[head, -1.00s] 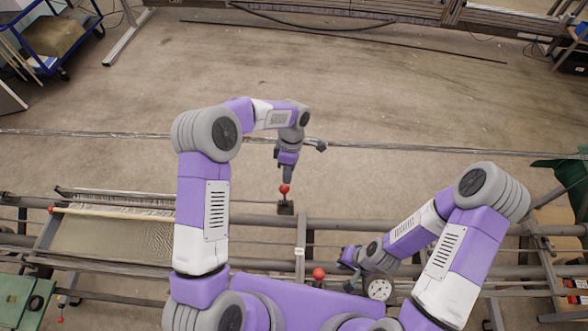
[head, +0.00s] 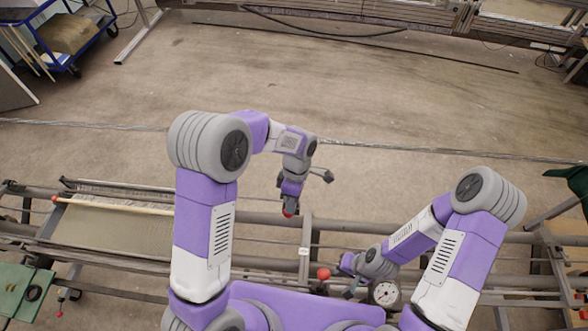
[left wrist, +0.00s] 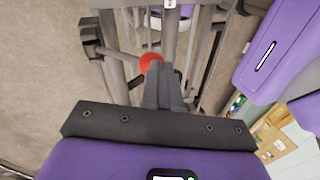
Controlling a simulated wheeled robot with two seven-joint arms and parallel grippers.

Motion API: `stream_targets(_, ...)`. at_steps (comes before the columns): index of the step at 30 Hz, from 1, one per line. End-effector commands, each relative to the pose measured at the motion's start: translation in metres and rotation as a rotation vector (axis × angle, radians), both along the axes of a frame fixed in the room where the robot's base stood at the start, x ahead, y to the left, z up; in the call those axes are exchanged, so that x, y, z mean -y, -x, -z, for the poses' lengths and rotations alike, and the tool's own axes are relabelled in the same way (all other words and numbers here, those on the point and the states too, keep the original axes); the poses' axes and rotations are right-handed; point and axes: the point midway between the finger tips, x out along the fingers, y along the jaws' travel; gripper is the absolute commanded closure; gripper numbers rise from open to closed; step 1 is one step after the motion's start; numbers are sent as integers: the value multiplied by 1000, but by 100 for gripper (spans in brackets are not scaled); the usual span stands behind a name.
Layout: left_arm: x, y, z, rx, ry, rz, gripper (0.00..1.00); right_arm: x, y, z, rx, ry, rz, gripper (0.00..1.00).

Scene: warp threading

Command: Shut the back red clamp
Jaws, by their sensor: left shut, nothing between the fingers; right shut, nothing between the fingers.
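The back red clamp shows as a red ball knob (head: 288,211) at the frame's back bar in the head view. My left gripper (head: 290,203) is shut and empty, pointing down onto the knob and partly covering it; the clamp's base is hidden. In the left wrist view the red knob (left wrist: 150,61) shows right at the tips of the closed left fingers (left wrist: 158,72); I cannot tell whether they touch. A front red knob (head: 324,274) stands nearer me. My right gripper (head: 348,264) is shut and empty, just to the right of that front knob.
The loom frame's grey bars (head: 400,222) run across below both arms. A stretched cloth of warp threads (head: 110,225) lies at the left. A round white dial (head: 385,293) is near my right wrist. The floor beyond the frame is open.

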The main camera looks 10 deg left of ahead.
Motion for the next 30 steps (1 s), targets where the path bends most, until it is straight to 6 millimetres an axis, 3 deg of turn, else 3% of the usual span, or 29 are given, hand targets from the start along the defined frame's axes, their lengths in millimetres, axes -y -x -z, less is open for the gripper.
stream_targets(21,0,2,1,1,0,0,100,0,0,1,0,0,0,100)
stream_targets(30,2,-10,-30,2,-1,-8,100,0,0,-27,0,0,0,100)
